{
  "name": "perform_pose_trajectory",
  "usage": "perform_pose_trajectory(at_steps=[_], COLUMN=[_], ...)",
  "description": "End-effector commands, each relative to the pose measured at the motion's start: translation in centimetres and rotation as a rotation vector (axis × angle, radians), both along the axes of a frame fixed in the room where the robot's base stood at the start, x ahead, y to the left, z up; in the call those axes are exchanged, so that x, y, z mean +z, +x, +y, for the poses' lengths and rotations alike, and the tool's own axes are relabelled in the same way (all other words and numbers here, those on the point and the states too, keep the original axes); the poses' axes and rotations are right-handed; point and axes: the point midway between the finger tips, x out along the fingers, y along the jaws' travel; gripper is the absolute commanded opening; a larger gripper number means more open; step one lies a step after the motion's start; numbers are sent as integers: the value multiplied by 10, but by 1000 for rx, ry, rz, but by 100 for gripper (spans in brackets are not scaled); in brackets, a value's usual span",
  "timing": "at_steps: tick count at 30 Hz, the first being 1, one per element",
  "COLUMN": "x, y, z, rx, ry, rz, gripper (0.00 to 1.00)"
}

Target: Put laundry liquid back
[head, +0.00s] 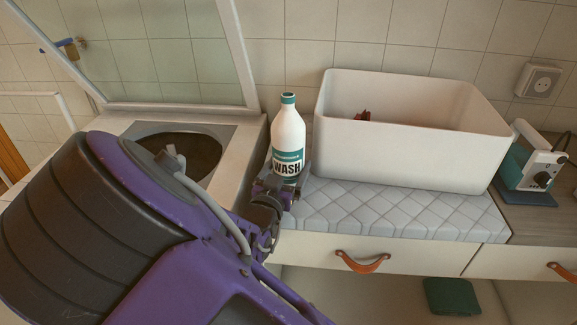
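The laundry liquid is a white bottle (288,137) with a teal cap and a teal label reading WASH. It is upright, between the open-lidded machine and the white bin. My gripper (284,180) is at the lower part of the bottle, with a finger on each side of it. The fingers look close to the bottle's sides, but I cannot tell whether they press on it. The bottle's base is hidden behind my gripper, so I cannot tell whether it rests on the quilted mat (390,214).
A large white bin (415,150) with something dark red inside stands on the mat. The top-loading machine (105,118) at left has its lid raised. A teal and white device (530,160) stands at right. Drawers with leather pulls (362,262) are below.

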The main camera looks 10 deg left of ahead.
Motion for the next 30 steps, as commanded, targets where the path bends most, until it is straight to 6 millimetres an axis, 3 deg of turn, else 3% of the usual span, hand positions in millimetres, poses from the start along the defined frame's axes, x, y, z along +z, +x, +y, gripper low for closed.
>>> perform_pose_trajectory(at_steps=[2, 3, 4, 14, 30], x=[-3, -3, -3, 3, 2], y=[0, 0, 0, -2, -102], z=[0, 0, 0, 1, 15], rx=[-1, 0, 0, 1, 3], ry=[1, 0, 0, 0, 0], rz=[-2, 0, 0, 1, 1], gripper=[0, 96, 100, 100, 100])
